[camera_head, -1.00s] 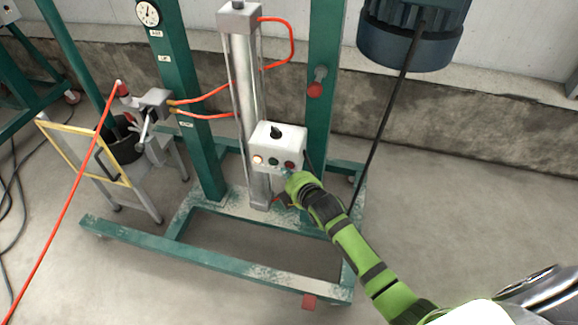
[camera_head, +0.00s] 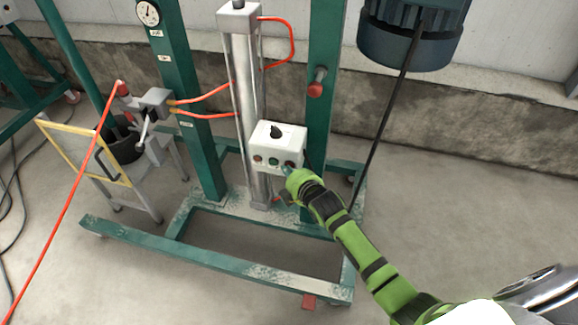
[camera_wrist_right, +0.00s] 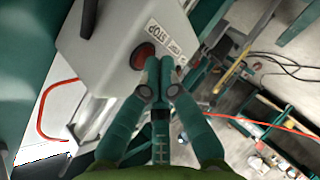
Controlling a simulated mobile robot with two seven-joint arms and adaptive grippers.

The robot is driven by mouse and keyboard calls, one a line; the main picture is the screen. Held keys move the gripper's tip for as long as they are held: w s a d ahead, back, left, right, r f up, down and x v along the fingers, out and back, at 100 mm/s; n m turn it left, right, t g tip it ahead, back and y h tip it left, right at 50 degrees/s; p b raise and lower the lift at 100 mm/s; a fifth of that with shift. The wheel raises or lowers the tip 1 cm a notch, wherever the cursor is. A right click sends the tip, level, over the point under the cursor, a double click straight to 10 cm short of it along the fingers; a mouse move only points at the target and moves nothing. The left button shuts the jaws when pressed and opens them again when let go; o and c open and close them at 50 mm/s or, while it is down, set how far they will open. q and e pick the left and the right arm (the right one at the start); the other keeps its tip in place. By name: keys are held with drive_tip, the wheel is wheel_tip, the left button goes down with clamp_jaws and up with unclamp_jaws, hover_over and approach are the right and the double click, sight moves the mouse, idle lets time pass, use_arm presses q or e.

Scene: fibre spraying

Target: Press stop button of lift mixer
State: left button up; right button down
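The lift mixer's white control box (camera_head: 279,138) is fixed to the grey column of the green frame, with a black knob on top. Its front has a dull red round piece (camera_head: 258,160) at left, a green button (camera_head: 273,161) in the middle and a dark reddish button (camera_head: 289,164) at right. The right wrist view shows the red stop button (camera_wrist_right: 143,56) beside a STOP label (camera_wrist_right: 157,35). My right gripper (camera_head: 288,171) has its fingertips together and empty, right by this button; the wrist view shows the tips (camera_wrist_right: 160,68) overlapping its edge. Contact is unclear. My left gripper is out of view.
The green mixer frame (camera_head: 215,258) stands on the floor around the box. A dark blue motor housing (camera_head: 410,35) hangs at upper right with a black cable. A red hose (camera_head: 70,195) and a small stand with a black bucket (camera_head: 122,150) are at left.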

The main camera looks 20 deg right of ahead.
drive_tip(key=shift+s, duration=0.15)
drive_tip(key=shift+s+a+p, duration=0.4)
drive_tip(key=shift+s+p, duration=0.15)
drive_tip(key=shift+p, duration=0.05)
drive_tip(key=s+a+p, duration=0.1)
drive_tip(key=s, duration=0.1)
drive_tip(key=s+a+p, duration=0.1)
drive_tip(key=s+a, duration=0.1)
drive_tip(key=shift+s+p, duration=0.1)
drive_tip(key=shift+p, duration=0.2)
